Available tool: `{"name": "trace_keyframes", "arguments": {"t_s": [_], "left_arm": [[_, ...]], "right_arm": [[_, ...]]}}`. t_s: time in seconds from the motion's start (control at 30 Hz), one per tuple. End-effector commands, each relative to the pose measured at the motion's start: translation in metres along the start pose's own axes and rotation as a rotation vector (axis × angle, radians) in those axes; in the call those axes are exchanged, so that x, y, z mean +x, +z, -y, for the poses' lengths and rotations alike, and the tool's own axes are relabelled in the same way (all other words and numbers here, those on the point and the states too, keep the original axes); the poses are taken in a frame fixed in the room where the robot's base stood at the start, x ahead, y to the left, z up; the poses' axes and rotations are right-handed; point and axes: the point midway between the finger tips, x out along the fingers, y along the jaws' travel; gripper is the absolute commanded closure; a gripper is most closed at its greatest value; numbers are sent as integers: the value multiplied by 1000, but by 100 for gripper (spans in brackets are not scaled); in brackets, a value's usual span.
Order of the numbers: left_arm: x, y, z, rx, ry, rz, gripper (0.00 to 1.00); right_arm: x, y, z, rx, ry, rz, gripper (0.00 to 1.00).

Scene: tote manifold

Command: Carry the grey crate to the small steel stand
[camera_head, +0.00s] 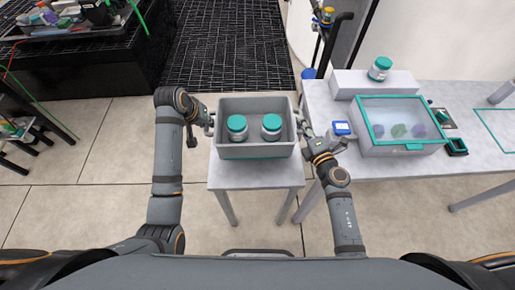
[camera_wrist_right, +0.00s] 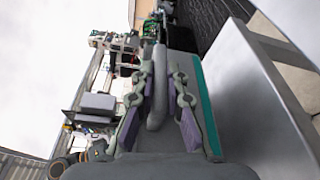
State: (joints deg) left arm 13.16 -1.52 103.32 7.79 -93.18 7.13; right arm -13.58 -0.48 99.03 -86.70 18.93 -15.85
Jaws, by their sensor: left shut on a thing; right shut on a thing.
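The grey crate (camera_head: 257,151) is upright at the centre of the head view, with two white jars with teal lids (camera_head: 237,128) (camera_head: 271,127) inside. It is over the top of the small steel stand (camera_head: 257,177); I cannot tell whether it rests on it or is just above. My left gripper (camera_head: 209,122) is shut on the crate's left handle. My right gripper (camera_head: 304,128) is shut on its right handle. In the right wrist view, the right gripper's fingers (camera_wrist_right: 158,100) are either side of the handle (camera_wrist_right: 159,70), beside the crate wall (camera_wrist_right: 262,100).
A long table (camera_head: 370,168) on the right holds a teal-framed clear-lidded box (camera_head: 402,127), a jar (camera_head: 380,68) on a white block and a blue-topped container (camera_head: 341,129). A black mesh platform (camera_head: 228,50) lies behind. Open tiled floor (camera_head: 110,190) is on the left.

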Motion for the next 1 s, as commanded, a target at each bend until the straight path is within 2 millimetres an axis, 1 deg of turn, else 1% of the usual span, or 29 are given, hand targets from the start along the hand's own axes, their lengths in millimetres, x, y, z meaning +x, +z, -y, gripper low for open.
{"name": "trace_keyframes", "arguments": {"t_s": [0.03,0.27,0.47,0.67,1.0], "left_arm": [[4,1,1,0,-1,-3,100],[0,0,1,0,-1,-3,100],[5,1,2,0,-1,-3,100],[17,6,4,0,-1,-3,100],[45,18,10,0,-1,-3,100]], "right_arm": [[1,0,3,-1,3,2,100],[0,0,0,-1,2,2,100],[1,0,5,-1,2,2,100],[1,-3,18,-1,2,2,100],[3,-9,48,-1,2,2,100]]}}
